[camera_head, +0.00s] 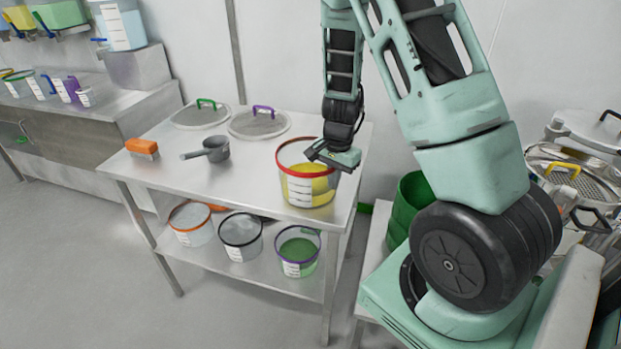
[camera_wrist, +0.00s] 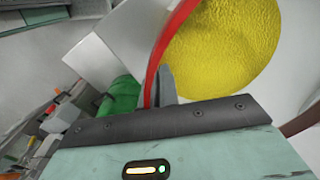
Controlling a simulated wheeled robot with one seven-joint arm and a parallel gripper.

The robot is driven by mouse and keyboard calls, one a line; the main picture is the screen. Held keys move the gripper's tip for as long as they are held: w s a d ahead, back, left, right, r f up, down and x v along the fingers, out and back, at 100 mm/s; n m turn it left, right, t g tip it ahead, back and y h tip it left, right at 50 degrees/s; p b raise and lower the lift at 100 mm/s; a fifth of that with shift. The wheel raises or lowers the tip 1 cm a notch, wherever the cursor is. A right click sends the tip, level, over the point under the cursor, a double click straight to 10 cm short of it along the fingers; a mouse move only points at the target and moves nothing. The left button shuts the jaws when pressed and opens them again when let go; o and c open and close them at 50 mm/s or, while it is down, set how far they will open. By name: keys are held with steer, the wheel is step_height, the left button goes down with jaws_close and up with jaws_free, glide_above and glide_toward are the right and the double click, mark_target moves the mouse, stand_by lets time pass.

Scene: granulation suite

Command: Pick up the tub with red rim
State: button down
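The tub with the red rim (camera_head: 281,167) stands upright at the right end of the steel table. It is clear, with a white label and yellow contents. My gripper (camera_head: 318,154) is over the tub, close to its rim. In the wrist view the red rim (camera_wrist: 155,65) runs down beside one grey finger (camera_wrist: 168,86), and the yellow contents (camera_wrist: 222,45) fill the upper right. The other finger is not clearly visible, so I cannot tell whether the fingers are closed on the rim.
A grey scoop (camera_head: 213,149), an orange-topped brush (camera_head: 141,147) and two lids (camera_head: 200,117) (camera_head: 259,125) lie on the table (camera_head: 185,184). Tubs with orange, black and purple rims stand on the lower shelf (camera_head: 210,257). A green bucket (camera_head: 402,205) stands right of the table.

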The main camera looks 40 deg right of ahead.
steer(key=shift+r, duration=0.1)
step_height(320, 180, up, 10)
steer(key=shift+f+p, duration=0.1)
steer(key=shift+p, duration=0.35)
stand_by(0.5)
